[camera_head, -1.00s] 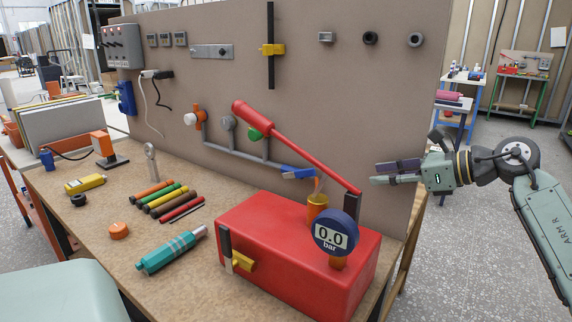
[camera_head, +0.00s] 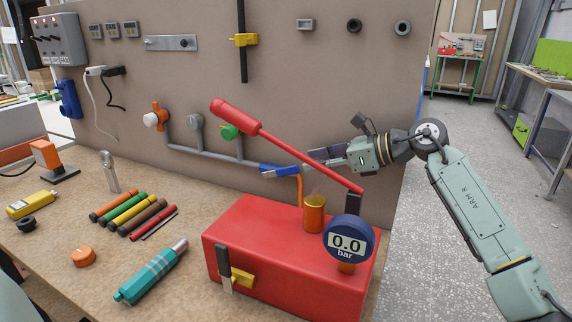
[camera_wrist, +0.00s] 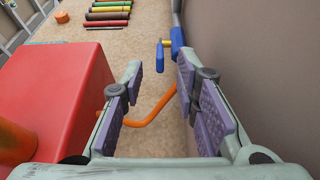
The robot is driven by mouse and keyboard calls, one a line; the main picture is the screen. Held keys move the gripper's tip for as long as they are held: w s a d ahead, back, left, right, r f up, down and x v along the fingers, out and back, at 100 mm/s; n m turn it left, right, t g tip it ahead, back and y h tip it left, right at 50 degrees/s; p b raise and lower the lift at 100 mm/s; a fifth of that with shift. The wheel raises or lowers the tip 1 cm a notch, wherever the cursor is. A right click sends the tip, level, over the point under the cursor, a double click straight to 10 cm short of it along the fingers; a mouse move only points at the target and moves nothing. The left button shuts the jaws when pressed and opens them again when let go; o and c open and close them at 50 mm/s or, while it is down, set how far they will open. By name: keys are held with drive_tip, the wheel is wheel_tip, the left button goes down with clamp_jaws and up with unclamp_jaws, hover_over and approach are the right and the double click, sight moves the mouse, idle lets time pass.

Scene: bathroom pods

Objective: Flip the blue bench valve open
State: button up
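The blue bench valve (camera_head: 280,170) sits at the right end of the grey pipe along the back panel, with an orange hose hanging below it. In the wrist view the blue valve (camera_wrist: 176,38) is ahead of the fingertips, slightly right of centre near the panel. My gripper (camera_head: 312,162) is just right of the valve, partly behind the red pump lever. In the wrist view my gripper (camera_wrist: 160,70) is open with nothing between its fingers. The orange hose (camera_wrist: 150,112) passes below the fingers. A gap shows between fingertips and valve.
The red pump box (camera_head: 290,250) with its long red lever (camera_head: 300,158) and round gauge (camera_head: 348,240) stands in front of the valve. The back panel (camera_wrist: 260,50) is close on the wrist view's right. Several coloured sticks (camera_head: 130,212) lie on the bench.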

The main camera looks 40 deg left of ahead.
sight(288, 167)
drive_tip(key=p+x, duration=0.2)
drive_tip(key=x, duration=0.6)
clamp_jaws()
idle(0.7)
